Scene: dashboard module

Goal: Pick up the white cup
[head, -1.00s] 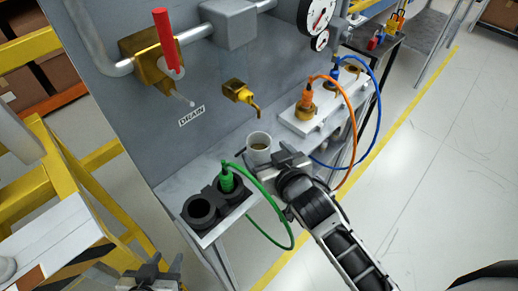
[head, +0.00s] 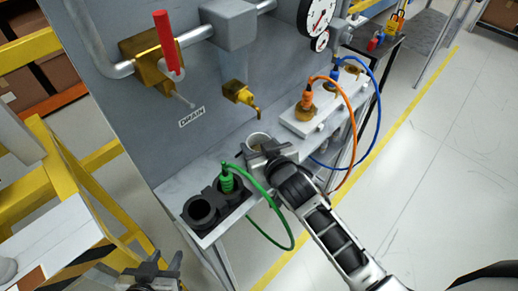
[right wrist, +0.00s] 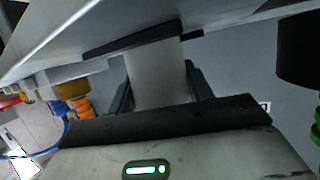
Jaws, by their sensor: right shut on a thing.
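I cannot tell whether the cup touches the shelf. My left gripper (head: 153,275) is at the bottom edge of the head view, far from the cup, with its fingers apart and nothing seen between them.
Two black round holders (head: 200,211) are left of the cup, one with a green connector (head: 227,180) and looping green cable. Right of it is a white block (head: 310,118) with orange and blue connectors and cables. The brass tap (head: 240,94) hangs above. A yellow ladder (head: 85,190) stands at left.

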